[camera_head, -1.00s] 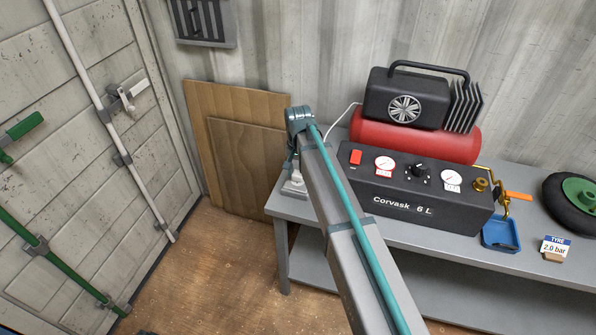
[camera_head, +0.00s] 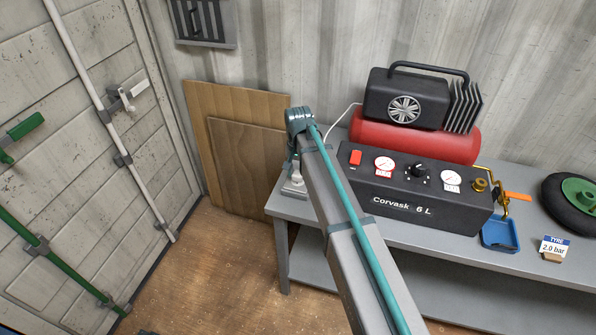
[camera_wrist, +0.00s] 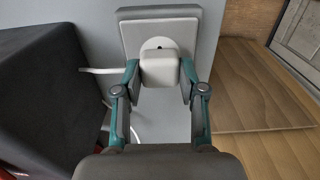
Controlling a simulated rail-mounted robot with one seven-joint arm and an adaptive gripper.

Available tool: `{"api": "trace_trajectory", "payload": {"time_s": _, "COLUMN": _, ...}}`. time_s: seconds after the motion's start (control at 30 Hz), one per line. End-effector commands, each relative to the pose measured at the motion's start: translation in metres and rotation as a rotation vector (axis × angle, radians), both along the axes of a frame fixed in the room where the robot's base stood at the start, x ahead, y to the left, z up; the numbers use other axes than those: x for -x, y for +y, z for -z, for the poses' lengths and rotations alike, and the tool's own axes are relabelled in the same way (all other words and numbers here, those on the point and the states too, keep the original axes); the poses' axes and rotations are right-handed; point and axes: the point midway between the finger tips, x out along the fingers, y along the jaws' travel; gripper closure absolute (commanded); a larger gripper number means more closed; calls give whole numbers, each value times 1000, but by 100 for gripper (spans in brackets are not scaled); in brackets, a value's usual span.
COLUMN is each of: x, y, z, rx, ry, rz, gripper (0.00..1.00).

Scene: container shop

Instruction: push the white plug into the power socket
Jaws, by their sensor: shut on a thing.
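In the wrist view, the white plug (camera_wrist: 159,70) is held between the two fingers of my gripper (camera_wrist: 159,80). The power socket (camera_wrist: 158,22) is a light-grey block with a white round face just beyond the plug. The plug overlaps the lower part of this face, and a small dark hole shows above it. I cannot tell whether the plug touches the socket or how deep it sits. A white cord (camera_wrist: 98,71) leads off to the left. In the head view, my arm hides the plug and most of the socket at the bench's left end.
The grey bench (camera_head: 425,238) carries the black and red compressor (camera_head: 412,205) right of my arm. Wooden boards (camera_head: 243,165) lean against the wall at left.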

Motion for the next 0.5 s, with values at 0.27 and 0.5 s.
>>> {"api": "trace_trajectory", "payload": {"time_s": 0.27, "x": 0, "y": 0, "z": 1, "rx": 0, "ry": 0, "rz": 0, "gripper": 90}}
{"api": "trace_trajectory", "payload": {"time_s": 0.5, "x": 0, "y": 0, "z": 5, "rx": 0, "ry": 0, "rz": 0, "gripper": 90}}
